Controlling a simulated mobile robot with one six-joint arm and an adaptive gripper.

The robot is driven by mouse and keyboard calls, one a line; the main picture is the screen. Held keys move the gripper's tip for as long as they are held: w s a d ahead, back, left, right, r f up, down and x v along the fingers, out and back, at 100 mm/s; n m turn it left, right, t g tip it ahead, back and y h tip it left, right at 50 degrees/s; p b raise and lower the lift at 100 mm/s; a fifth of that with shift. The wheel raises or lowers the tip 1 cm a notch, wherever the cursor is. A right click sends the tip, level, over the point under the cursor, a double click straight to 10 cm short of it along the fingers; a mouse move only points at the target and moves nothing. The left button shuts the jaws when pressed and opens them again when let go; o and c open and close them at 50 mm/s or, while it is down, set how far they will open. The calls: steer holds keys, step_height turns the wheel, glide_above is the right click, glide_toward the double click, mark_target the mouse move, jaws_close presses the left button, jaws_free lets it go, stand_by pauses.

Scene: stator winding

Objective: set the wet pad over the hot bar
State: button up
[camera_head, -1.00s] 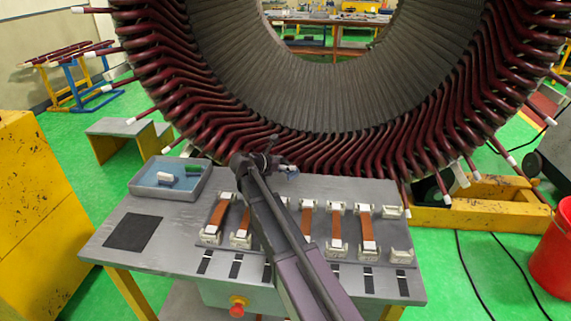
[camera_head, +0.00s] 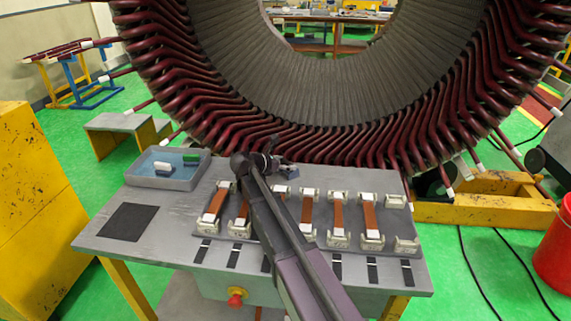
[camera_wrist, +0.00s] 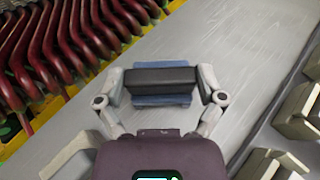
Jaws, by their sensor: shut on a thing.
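My gripper (camera_wrist: 161,84) is shut on the wet pad (camera_wrist: 160,99), a dark block with blue material showing along both long sides. The pad is held above the grey bench top. In the head view the pad (camera_head: 292,172) is a small bluish shape at the arm's tip, between the copper bars and the stator. Several copper-coloured bars, such as this one (camera_head: 338,214), lie across pale clamps on the bench. I cannot tell by colour which bar is hot. My arm hides part of the row.
A dark square mat (camera_head: 128,222) lies at the bench's left. The stator's dark red coil ends (camera_head: 330,150) stand close behind the bench. Pale clamps (camera_wrist: 296,109) show at right in the wrist view.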

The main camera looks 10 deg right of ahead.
steer(key=o, duration=0.9)
steer(key=shift+c, duration=0.2)
steer(key=shift+r, duration=0.1)
